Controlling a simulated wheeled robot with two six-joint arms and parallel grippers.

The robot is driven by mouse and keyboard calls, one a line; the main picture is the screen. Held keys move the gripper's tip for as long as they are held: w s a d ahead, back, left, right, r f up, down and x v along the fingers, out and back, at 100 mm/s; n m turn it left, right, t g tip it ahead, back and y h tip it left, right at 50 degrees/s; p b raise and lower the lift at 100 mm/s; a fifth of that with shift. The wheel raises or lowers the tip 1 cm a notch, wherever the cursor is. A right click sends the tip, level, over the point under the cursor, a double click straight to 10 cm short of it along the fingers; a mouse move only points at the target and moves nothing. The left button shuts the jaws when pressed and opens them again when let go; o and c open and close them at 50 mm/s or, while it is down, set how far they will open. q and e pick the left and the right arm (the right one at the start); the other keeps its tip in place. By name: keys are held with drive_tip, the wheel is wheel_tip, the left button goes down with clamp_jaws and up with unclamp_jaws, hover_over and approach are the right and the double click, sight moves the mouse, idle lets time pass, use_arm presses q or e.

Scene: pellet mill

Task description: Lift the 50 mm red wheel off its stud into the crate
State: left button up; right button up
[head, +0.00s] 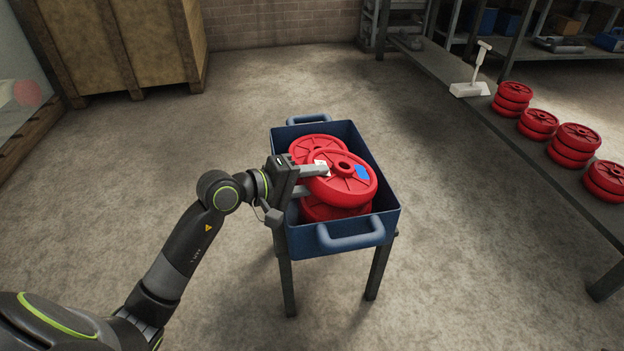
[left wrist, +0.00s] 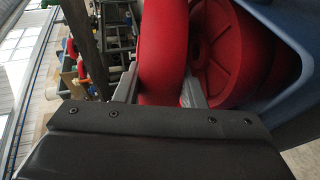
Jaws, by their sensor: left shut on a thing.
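A red wheel (head: 345,183) with a blue patch and a white label is between the fingers of my left gripper (head: 318,180). It is tilted and sits over the blue crate (head: 393,222), above other red wheels (head: 312,143) in it. In the left wrist view the held wheel (left wrist: 163,45) stands between the two grey fingers, with another red wheel (left wrist: 227,55) beside it inside the crate wall (left wrist: 283,28). I cannot tell whether the held wheel touches those below. My right gripper is in neither view.
The crate rests on a dark-legged stand (head: 378,265). A long grey bench (head: 490,128) at the right carries several stacks of red wheels (head: 573,142) and a white device (head: 472,80). A wooden crate (head: 120,40) stands at the back left. The floor between is clear.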

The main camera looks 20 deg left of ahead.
use_arm(q)
drive_tip(key=o, duration=1.3)
drive_tip(key=shift+f, duration=0.1)
drive_tip(key=shift+f+v, duration=0.2)
drive_tip(key=shift+v, duration=0.75)
drive_tip(key=shift+f+v, duration=0.15)
drive_tip(key=shift+v, duration=0.8)
drive_tip(key=shift+f+v, duration=0.2)
drive_tip(key=shift+v, duration=0.75)
drive_tip(key=shift+s, duration=0.15)
wheel_tip(320, 180, up, 5)
drive_tip(key=p, duration=0.3)
drive_tip(key=shift+r, duration=0.1)
drive_tip(key=shift+s+a, duration=0.1)
